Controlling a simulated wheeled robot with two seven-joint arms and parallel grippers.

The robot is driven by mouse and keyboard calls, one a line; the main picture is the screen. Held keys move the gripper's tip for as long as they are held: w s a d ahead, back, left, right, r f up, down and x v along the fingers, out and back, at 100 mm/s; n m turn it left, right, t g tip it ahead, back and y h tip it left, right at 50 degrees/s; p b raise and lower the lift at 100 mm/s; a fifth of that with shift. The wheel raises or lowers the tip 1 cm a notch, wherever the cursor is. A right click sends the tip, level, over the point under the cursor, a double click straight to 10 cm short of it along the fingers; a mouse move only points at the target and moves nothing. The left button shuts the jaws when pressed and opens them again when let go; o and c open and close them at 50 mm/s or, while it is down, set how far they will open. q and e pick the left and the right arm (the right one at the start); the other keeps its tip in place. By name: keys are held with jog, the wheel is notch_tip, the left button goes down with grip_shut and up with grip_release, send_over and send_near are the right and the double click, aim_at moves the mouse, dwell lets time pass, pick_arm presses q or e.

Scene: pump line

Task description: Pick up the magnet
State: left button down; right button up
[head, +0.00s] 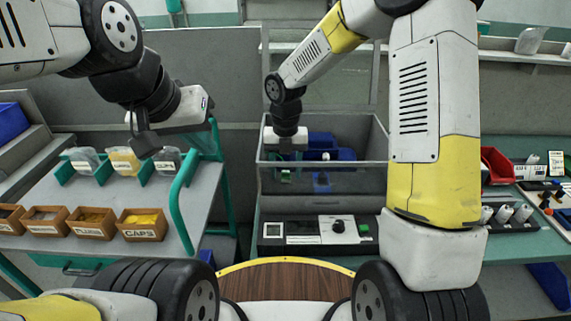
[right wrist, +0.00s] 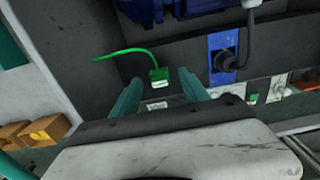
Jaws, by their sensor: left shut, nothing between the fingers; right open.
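No thing in view is plainly marked as the magnet. In the right wrist view a small green block (right wrist: 159,76) with a pale end and a thin green cord lies against dark grey, in line with the gap between my right fingers; I cannot tell whether it is the magnet. My right gripper (right wrist: 161,77) is open, with its two teal fingers apart and nothing seen gripped. In the head view it reaches down into a grey bin. My left gripper (head: 143,140) is shut and empty, raised above the left bench.
The grey bin (head: 379,137) has upright walls around my right gripper and holds blue parts (head: 322,142). A blue plate with a black fitting (right wrist: 222,48) is right of the fingers. Brown boxes (head: 142,232) stand on the left bench. A control panel (head: 300,229) lies before the bin.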

jog(key=shift+f, duration=0.6)
grip_shut()
